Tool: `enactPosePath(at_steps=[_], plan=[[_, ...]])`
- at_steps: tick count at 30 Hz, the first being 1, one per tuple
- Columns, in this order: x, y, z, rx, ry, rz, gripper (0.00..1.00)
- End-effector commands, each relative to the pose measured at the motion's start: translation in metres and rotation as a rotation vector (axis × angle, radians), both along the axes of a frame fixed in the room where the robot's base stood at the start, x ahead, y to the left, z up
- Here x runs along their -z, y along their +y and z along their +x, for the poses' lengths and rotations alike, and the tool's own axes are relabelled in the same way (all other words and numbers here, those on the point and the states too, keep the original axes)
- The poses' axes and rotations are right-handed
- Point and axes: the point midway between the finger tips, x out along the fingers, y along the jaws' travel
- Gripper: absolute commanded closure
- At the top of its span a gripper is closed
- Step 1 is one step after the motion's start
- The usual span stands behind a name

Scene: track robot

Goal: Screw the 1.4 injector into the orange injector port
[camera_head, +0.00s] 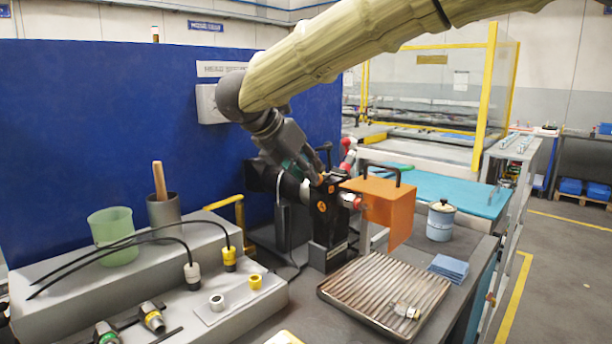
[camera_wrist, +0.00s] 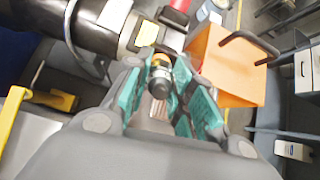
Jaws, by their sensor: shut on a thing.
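My gripper (camera_head: 318,178) is at the black stand (camera_head: 325,215) with orange marks, left of the orange box (camera_head: 392,208). In the wrist view my gripper (camera_wrist: 165,100) has its teal-padded fingers closed around a small injector (camera_wrist: 160,75) with a yellow-orange band and a dark rounded end. Its label cannot be read. The orange box also shows in the wrist view (camera_wrist: 225,65), right of the injector. The orange injector port cannot be clearly made out; the fingers hide part of the stand, and whether the injector touches a port cannot be told.
A ribbed metal tray (camera_head: 350,312) holds a small fitting (camera_head: 405,310). A blue-white canister (camera_head: 440,220) and blue cloths (camera_head: 448,268) stand to the right. At left, a grey stepped block (camera_head: 160,262) bears a green cup (camera_head: 113,235), cables and fittings. A blue panel (camera_head: 100,120) stands behind.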

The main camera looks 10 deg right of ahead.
Motion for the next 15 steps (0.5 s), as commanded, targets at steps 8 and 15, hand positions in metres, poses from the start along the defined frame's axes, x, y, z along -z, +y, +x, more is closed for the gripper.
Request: enactPosePath(at_steps=[8, 15], plan=[[0.0016, -0.0007, 0.0005, 0.054, -0.045, 0.029, 1.00], [0.0008, -0.0006, 0.0004, 0.087, -0.073, 0.048, 1.00]])
